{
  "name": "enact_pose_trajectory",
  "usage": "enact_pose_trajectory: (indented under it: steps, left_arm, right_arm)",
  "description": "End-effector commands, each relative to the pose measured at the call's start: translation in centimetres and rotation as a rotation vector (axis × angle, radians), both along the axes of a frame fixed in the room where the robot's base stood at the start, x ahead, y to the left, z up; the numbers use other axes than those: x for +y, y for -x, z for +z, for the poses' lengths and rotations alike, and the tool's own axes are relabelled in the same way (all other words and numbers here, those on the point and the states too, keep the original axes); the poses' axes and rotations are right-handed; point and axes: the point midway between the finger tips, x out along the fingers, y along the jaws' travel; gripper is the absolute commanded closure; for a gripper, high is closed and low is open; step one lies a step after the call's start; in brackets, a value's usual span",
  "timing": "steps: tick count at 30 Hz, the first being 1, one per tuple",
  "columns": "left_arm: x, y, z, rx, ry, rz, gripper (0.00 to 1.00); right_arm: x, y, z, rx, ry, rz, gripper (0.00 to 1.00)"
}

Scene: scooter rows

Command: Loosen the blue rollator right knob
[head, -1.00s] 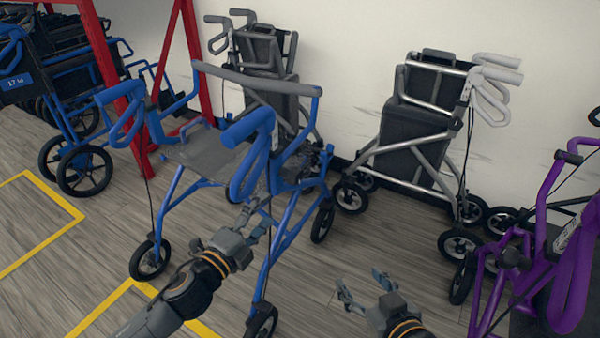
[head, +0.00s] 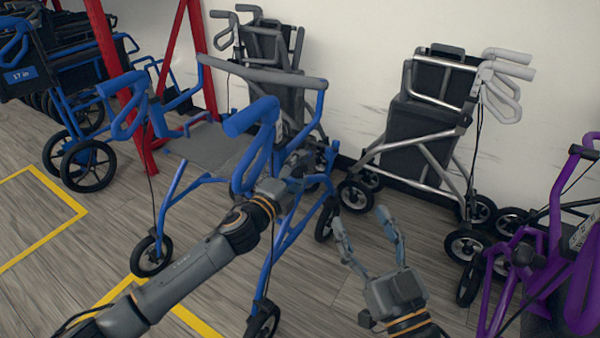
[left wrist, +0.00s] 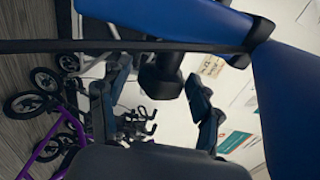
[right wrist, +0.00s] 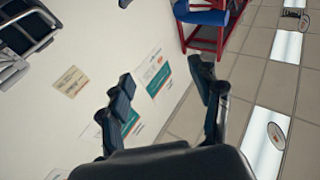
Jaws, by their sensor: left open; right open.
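The blue rollator (head: 252,115) stands unfolded at the centre-left of the head view. In the left wrist view its blue tubes (left wrist: 185,22) cross the top and right side. A black knob (left wrist: 161,83) shows below a dark bar, between the fingers of my left gripper (left wrist: 158,98). That gripper is open, with a gap to the knob visible on either side. In the head view my left gripper (head: 298,166) is at the rollator's right side, where its fingertips are partly hidden against the frame. My right gripper (head: 364,222) is open and empty, right of the rollator.
A grey rollator (head: 425,125) stands by the wall, and another (head: 265,45) stands behind the blue one. A purple rollator (head: 545,245) is at the right edge. Blue wheelchairs (head: 75,90) and a red rack (head: 103,45) are at the left. Floor near my right gripper is clear.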

Motion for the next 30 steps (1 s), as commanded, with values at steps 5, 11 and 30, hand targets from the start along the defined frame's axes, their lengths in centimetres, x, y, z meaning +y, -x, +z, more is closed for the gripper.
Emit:
enact_pose_trajectory:
  steps: [5, 11, 30]
  left_arm:
    - [-0.3, -0.4, 0.0, -0.001, -0.001, 0.0, 0.36]
    - [-0.3, -0.4, 0.0, -0.001, -0.001, 0.0, 0.36]
    - [-0.3, -0.4, -0.2, -0.006, 0.005, 0.0, 0.92]
  right_arm:
    - [0.0, 0.2, 0.6, -0.035, -0.009, 0.002, 0.36]
    - [0.0, 0.2, 0.7, -0.036, -0.01, 0.002, 0.36]
    - [0.2, 0.7, 1.9, -0.118, -0.033, 0.008, 0.36]
